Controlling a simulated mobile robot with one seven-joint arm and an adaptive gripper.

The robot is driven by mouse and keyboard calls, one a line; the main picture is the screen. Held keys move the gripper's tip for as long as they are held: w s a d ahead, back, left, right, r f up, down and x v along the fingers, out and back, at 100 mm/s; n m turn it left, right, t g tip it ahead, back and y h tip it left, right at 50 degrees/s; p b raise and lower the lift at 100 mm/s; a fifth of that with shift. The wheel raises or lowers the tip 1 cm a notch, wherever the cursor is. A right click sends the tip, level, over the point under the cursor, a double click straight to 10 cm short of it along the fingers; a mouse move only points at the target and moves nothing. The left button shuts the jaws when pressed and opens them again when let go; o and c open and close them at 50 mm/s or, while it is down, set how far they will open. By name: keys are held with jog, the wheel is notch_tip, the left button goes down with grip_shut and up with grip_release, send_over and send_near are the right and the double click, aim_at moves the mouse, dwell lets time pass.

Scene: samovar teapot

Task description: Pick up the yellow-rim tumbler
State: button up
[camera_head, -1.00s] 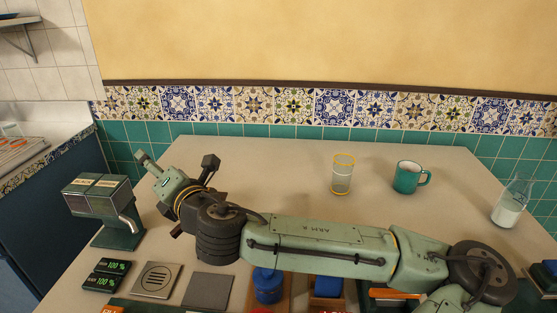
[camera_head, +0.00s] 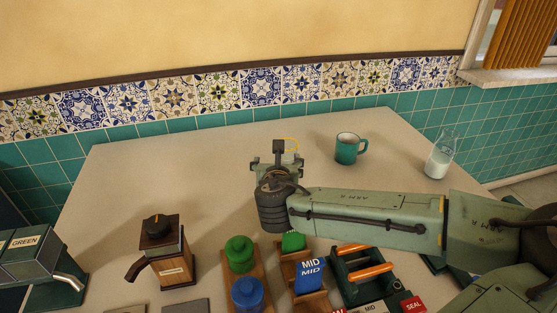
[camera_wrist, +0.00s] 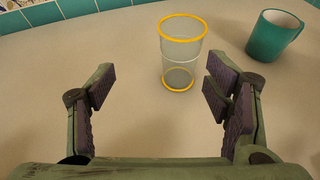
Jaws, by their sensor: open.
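The yellow-rim tumbler (camera_wrist: 181,55) is a clear glass with a yellow rim and a yellow base ring. It stands upright on the table, ahead of my gripper and slightly right of the middle between its fingers in the wrist view. In the head view, only part of the tumbler's yellow rim (camera_head: 292,141) shows behind my gripper (camera_head: 277,160). My gripper (camera_wrist: 160,92) is open and empty, with its two dark pads apart and the tumbler beyond their tips.
A teal mug (camera_head: 347,149) stands right of the tumbler. A milk bottle (camera_head: 439,158) is farther right. A wooden dispenser (camera_head: 166,252), green jar (camera_head: 239,254) and blue jar (camera_head: 248,293) stand at the front. The table left of my gripper is clear.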

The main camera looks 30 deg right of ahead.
aim_at(286, 161)
jog(key=shift+h, duration=0.4)
jog(key=d+f, duration=0.1)
jog(key=w+d+f+b, duration=0.1)
jog(key=d, duration=0.1)
jog(key=w+d+f+b, duration=0.1)
jog(key=shift+w+d, duration=0.1)
jog(key=shift+d, duration=0.25)
jog(key=shift+g, duration=0.3)
jog(key=b+x, duration=0.2)
jog(key=x, duration=0.1)
jog(key=b+x, duration=0.1)
jog(key=x, duration=0.1)
jog(key=shift+w+a+f, duration=0.15)
jog(key=shift+w+f, duration=0.05)
jog(key=shift+w, duration=0.25)
jog(key=shift+r, duration=0.1)
jog(key=shift+c, duration=0.3)
jog(key=c, duration=1.2)
